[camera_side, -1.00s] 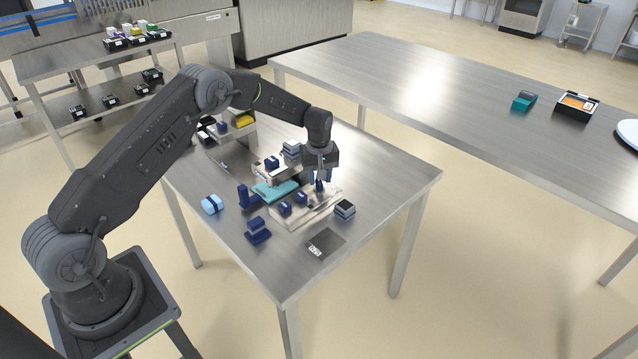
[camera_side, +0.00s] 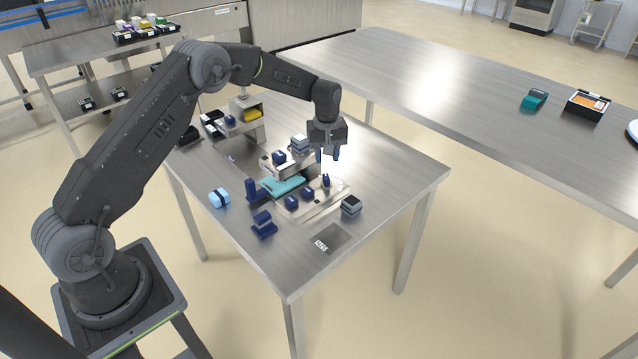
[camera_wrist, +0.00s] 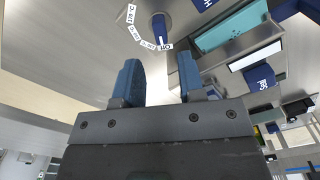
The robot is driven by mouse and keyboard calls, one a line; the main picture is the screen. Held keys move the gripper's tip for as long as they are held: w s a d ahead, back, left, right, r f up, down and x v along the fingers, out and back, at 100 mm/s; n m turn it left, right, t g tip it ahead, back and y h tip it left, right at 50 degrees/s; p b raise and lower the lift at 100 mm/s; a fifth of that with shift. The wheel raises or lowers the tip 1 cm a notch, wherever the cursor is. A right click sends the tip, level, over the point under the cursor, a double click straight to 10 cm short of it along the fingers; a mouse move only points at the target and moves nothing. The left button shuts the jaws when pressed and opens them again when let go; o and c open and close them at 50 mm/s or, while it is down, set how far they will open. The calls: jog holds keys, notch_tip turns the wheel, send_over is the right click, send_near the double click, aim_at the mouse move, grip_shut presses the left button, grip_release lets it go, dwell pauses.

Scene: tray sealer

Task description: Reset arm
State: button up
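My gripper (camera_side: 328,157) hangs above the right end of the tray sealer's pale base (camera_side: 318,208) in the side view, clear of the things below. Its two blue fingers also show in the wrist view (camera_wrist: 160,78), apart with nothing between them, so it is open. A dark blue dial knob (camera_wrist: 160,24) with an OFF mark and temperature labels around it lies beyond the fingertips. The knob also shows in the side view (camera_side: 326,180), below the gripper.
A grey stacked block (camera_side: 351,206), a blue stand (camera_side: 263,225) and a light blue item (camera_side: 219,198) sit around the sealer. A labelled dark plate (camera_side: 330,239) lies near the front edge. The table's right side is clear.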

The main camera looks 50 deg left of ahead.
jog(key=s+d+r+m+t, duration=0.1)
jog(key=s+d+r+m, duration=0.25)
jog(key=s+r, duration=0.55)
jog(key=s+d+r+m+t, duration=0.2)
jog(key=s+d+r, duration=0.2)
jog(key=r, duration=0.8)
jog(key=s+d+r+m+t, duration=0.1)
jog(key=s+d+m, duration=0.1)
jog(key=s, duration=0.9)
jog(key=s+d+r+m+t, duration=0.1)
jog(key=s+m, duration=0.3)
jog(key=s, duration=0.8)
jog(key=shift+d+t, duration=0.3)
jog(key=shift+d, duration=0.3)
